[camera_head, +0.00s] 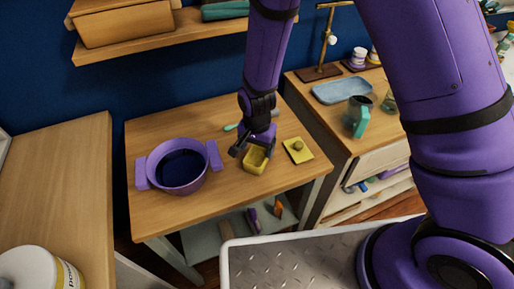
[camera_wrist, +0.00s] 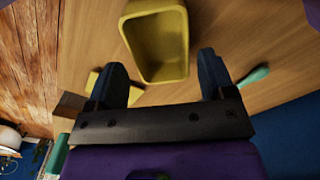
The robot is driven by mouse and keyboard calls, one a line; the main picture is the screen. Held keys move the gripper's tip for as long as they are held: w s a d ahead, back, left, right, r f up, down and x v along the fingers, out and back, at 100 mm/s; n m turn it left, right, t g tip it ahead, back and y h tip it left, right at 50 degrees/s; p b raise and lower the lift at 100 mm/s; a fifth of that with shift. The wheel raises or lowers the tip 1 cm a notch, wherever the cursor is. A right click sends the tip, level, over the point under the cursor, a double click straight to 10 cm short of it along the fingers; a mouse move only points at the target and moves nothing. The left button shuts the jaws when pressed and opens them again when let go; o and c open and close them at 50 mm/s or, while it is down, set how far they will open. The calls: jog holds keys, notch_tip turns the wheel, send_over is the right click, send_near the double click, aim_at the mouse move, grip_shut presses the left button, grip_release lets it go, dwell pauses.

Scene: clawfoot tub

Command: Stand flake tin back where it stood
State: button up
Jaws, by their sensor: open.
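The flake tin appears to be the yellow open-topped box (camera_head: 256,165) on the small wooden table, right of the purple pot. In the wrist view the tin (camera_wrist: 184,45) shows its hollow inside, and its near end reaches between the finger tips. A flat yellow square lid with a knob (camera_head: 298,150) lies just right of the tin.
A purple two-handled pot (camera_head: 181,187) with dark contents stands left of the tin. A teal-ended tool (camera_head: 231,127) lies behind my gripper. The right counter holds a blue tray (camera_head: 342,91) and a teal-handled mug (camera_head: 358,119). The table's front is clear.

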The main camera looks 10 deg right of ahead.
jog(key=shift+r, duration=1.4)
jog(key=shift+r, duration=0.25)
jog(key=d+r+n+t+y, duration=0.1)
jog(key=d+r, duration=0.2)
jog(key=r, duration=0.7)
jog(key=d+r, duration=0.4)
jog(key=r, duration=0.6)
jog(key=s+d+r+n+t+h, duration=0.1)
jog(key=s+d+r+n+t, duration=0.3)
jog(key=s+d+r, duration=1.2)
jog(key=shift+s+d+n, duration=0.4)
jog(key=shift+s+d, duration=0.45)
jog(key=shift+s, duration=0.4)
